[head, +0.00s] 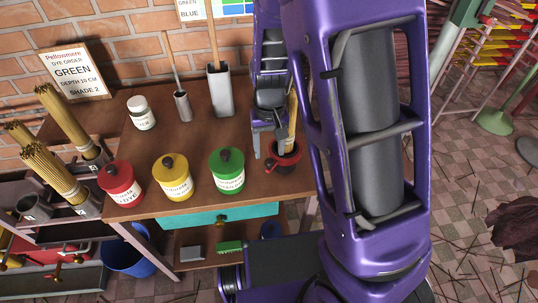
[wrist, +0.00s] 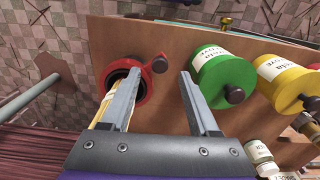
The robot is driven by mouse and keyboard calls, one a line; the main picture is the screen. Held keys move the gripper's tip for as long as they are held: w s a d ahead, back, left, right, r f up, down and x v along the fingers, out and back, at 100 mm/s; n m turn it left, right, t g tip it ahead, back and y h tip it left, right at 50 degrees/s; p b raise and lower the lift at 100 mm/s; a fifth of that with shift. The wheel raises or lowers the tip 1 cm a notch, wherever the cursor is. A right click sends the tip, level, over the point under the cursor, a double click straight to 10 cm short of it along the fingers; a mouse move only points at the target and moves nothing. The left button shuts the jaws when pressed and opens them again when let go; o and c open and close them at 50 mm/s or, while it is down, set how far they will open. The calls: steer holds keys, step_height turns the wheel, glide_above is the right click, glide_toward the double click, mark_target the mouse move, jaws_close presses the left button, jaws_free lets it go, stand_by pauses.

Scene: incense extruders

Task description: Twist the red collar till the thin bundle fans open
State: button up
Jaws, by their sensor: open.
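The red collar (head: 285,162) sits at the right end of the wooden table, a ring around a dark opening with a small knob on its side. It also shows in the wrist view (wrist: 148,88). A thin yellowish bundle (head: 292,112) stands up from the opening; in the wrist view the bundle (wrist: 104,112) is partly hidden behind a finger. My gripper (head: 272,147) is over the collar with its fingers apart. In the wrist view my gripper (wrist: 160,72) has one finger in front of the collar and the other to its right. I cannot tell whether a finger touches it.
Green (head: 228,174), yellow (head: 173,180) and red (head: 120,187) lidded jars stand left of the collar. A white jar (head: 142,116) and a grey holder (head: 220,94) stand behind. Larger bundles (head: 65,120) stand at far left. A dye-order sign (head: 76,72) leans at the wall.

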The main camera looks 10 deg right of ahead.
mark_target(270, 161)
steer(key=shift+f, duration=1.7)
jaws_close()
